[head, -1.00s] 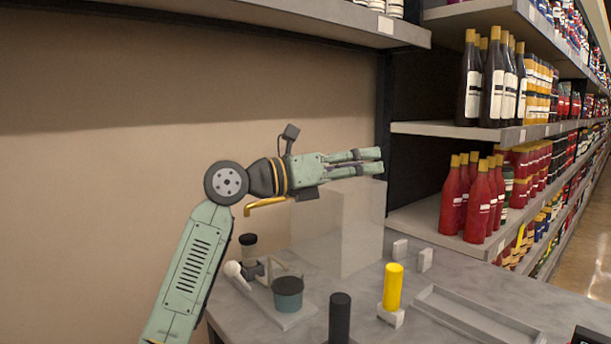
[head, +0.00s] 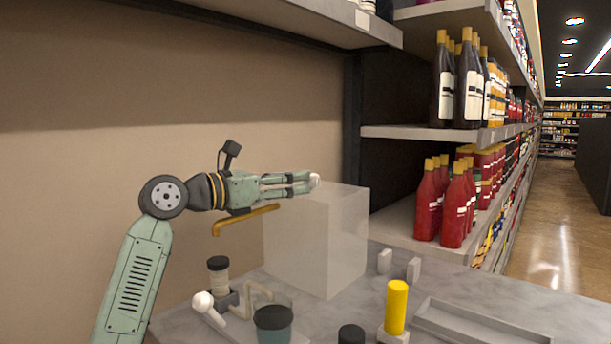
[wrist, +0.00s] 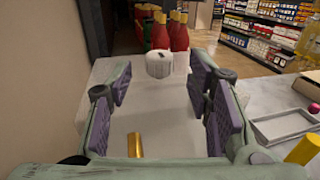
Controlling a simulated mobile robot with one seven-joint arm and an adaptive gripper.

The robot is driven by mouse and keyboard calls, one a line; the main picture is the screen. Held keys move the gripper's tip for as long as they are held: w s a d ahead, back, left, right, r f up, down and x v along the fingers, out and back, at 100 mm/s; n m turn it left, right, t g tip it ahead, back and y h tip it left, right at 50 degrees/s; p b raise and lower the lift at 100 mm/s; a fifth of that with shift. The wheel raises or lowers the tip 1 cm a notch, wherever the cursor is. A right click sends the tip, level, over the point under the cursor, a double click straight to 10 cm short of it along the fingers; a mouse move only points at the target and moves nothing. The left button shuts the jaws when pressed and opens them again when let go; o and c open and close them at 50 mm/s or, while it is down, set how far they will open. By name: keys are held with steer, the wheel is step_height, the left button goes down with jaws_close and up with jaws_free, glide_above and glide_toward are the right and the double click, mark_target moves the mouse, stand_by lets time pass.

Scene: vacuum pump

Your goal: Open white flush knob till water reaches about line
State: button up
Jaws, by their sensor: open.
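A white round knob (wrist: 159,64) with a small dark mark on its top shows in the wrist view, centred ahead between my spread fingers. In the head view a white knob (head: 315,181) shows just at my fingertips. My gripper (head: 300,183) is open and empty, roughly level, above the translucent box (head: 325,240). I cannot tell whether the fingers touch the knob. The box top also shows pale below the fingers in the wrist view. A golden spout (head: 245,219) runs below my gripper. I cannot make out any water level or line.
A white ball-ended lever (head: 203,302), a black-capped post (head: 218,275) and a dark teal cup (head: 273,325) stand at the counter's left. A yellow cylinder (head: 396,306) and an empty grey tray (head: 470,325) are at right. Shelves with bottles (head: 457,207) stand behind.

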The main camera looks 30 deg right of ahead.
mark_target(311, 180)
steer(key=shift+w+d, duration=0.15)
steer(key=shift+d, duration=1)
steer(key=shift+w+d, duration=0.1)
steer(key=shift+d, duration=1)
jaws_close()
